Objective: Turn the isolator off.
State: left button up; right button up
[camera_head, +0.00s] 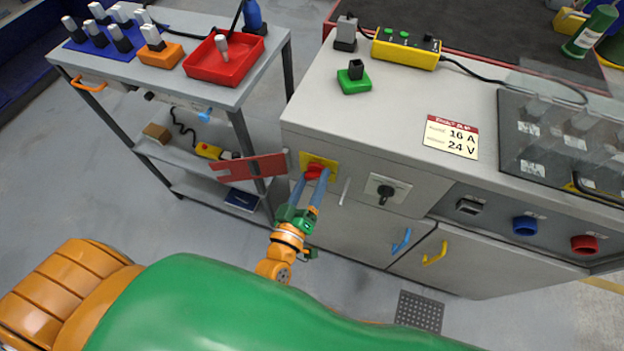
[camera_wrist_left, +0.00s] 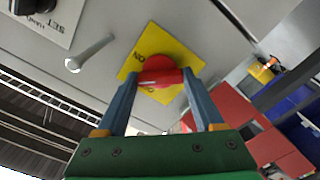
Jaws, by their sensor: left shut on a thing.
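The isolator is a red rotary knob (camera_head: 315,171) on a yellow plate (camera_head: 319,161) at the left end of the grey cabinet's front. The red knob also shows in the left wrist view (camera_wrist_left: 160,72), on its yellow plate (camera_wrist_left: 191,66) with partly hidden lettering. My left gripper (camera_head: 312,178) is shut on the red knob, with one blue-grey finger on each side of it, as the left wrist view (camera_wrist_left: 163,90) also shows. The fingers hide parts of the knob and plate. My right gripper is not in view.
A red hinged flap (camera_head: 248,167) stands out left of the isolator. A grey rod (camera_head: 344,191) and a black rotary switch (camera_head: 386,191) are to its right. Blue (camera_head: 401,241) and yellow (camera_head: 435,254) handles sit lower. A tool trolley (camera_head: 200,75) stands at the left.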

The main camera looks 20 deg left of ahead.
pick_arm(q)
jog(key=n, duration=0.4)
jog(key=shift+f+n+b, duration=0.1)
jog(key=shift+n+b, duration=0.65)
jog(key=shift+n, duration=2.05)
jog(key=o, duration=1.4)
jog(key=s, duration=0.7)
jog(key=shift+s+a+b, duration=0.1)
jog(key=shift+b, duration=0.25)
